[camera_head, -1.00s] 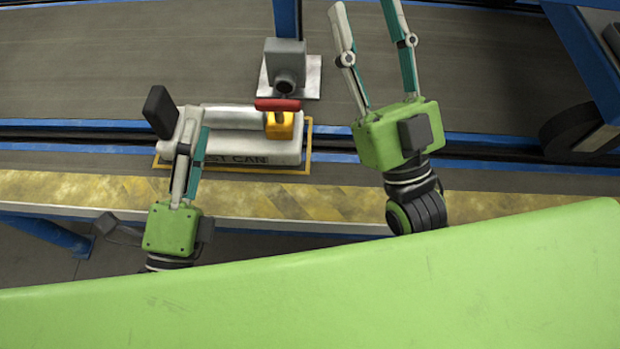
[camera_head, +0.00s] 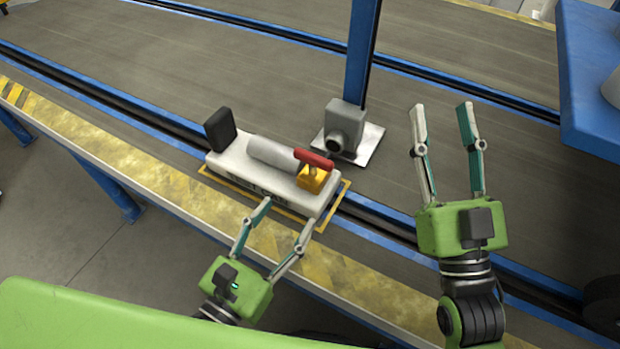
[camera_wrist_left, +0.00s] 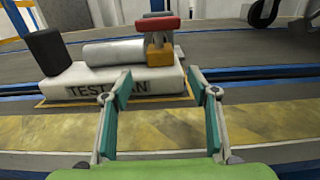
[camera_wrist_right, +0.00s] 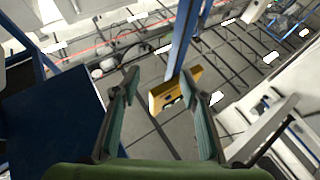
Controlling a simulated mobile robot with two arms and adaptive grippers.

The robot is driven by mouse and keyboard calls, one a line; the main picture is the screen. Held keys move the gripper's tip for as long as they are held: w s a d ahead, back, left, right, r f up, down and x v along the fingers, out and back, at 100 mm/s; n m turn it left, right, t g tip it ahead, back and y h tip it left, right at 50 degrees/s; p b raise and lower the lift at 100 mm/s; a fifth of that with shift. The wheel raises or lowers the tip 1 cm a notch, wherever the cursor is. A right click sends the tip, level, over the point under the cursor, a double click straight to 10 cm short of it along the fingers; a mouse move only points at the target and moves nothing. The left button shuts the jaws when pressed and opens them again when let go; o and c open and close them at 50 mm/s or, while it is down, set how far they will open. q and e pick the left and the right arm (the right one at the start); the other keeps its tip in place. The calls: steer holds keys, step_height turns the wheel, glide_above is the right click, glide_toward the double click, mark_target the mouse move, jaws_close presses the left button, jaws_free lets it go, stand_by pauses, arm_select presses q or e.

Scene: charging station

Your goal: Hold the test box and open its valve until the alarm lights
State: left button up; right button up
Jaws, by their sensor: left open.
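The test box (camera_head: 231,165) is a pale block with a black upright handle (camera_head: 220,129), a grey cylinder (camera_head: 273,152) and a yellow valve (camera_head: 313,180) topped by a red handle (camera_head: 314,159). It lies inside a yellow outline on the conveyor's near side. In the left wrist view its front (camera_wrist_left: 113,88) reads "TEST", the rest partly covered by a finger. My left gripper (camera_head: 288,211) is open and empty, in front of the box, apart from the valve. My right gripper (camera_head: 441,107) is open and empty, to the right of the box, fingers pointing away.
A grey device with a round nozzle (camera_head: 346,127) stands on a metal plate behind the valve, by a blue post (camera_head: 361,52). A blue structure (camera_head: 592,85) is at the right. The belt left of the box is clear.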

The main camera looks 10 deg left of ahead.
mark_target(307, 187)
arm_select(q)
steer(key=p+x, duration=0.2)
steer(key=x, duration=0.3)
steer(key=shift+r, duration=0.1)
steer(key=p+x, duration=0.1)
steer(key=x, duration=0.4)
steer(key=shift+w+d, duration=0.15)
steer(key=shift+w, duration=0.15)
arm_select(e)
steer(key=f+g+h, duration=0.1)
steer(key=f+g, duration=0.2)
steer(key=f, duration=0.3)
steer(key=d+f+g+h, duration=0.1)
steer(key=f+g, duration=0.2)
steer(key=f, duration=0.3)
steer(key=d+f+g+h, duration=0.1)
steer(key=f+g, duration=0.2)
steer(key=f, duration=0.3)
steer(key=shift+w+d+g, duration=0.1)
steer(key=shift+d+g, duration=0.1)
steer(key=shift+g, duration=0.1)
arm_select(q)
steer(key=c, duration=1.4)
steer(key=shift+c, duration=0.2)
